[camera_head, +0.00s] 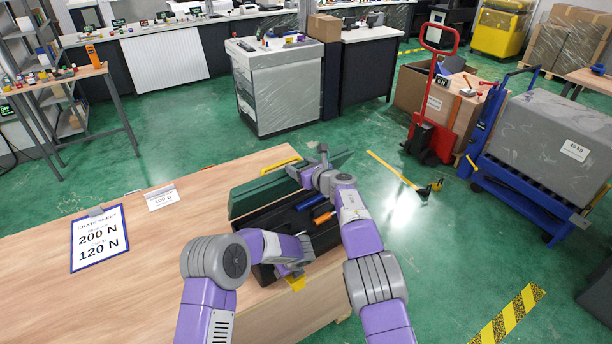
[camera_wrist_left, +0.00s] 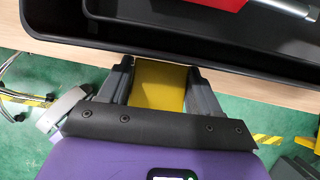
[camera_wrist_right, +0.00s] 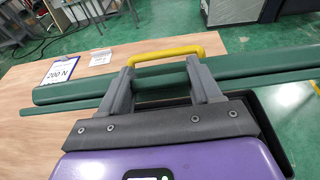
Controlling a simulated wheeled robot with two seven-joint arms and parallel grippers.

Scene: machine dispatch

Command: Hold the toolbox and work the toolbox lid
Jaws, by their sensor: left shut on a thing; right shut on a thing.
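The toolbox (camera_wrist_left: 220,58) is a black open tray on the wooden table's right end. Its green lid (camera_head: 262,193) is open along the far side, with a yellow handle (camera_head: 281,164) beyond it. My left gripper (camera_head: 293,270) is shut on a yellow tab (camera_wrist_left: 160,88) at the toolbox's near wall. My right gripper (camera_head: 320,155) is at the lid; in the right wrist view its fingers (camera_wrist_right: 160,78) straddle part of the green lid (camera_wrist_right: 245,72), close to the yellow handle (camera_wrist_right: 165,55). The exact grip spot is partly hidden.
Tools with blue (camera_head: 311,202) and orange (camera_head: 323,218) handles lie in the toolbox; a red one (camera_wrist_left: 210,3) shows in the left wrist view. A clipboard sheet (camera_head: 99,240) and a small card (camera_head: 162,197) are on the table (camera_head: 90,305). Green floor lies beyond.

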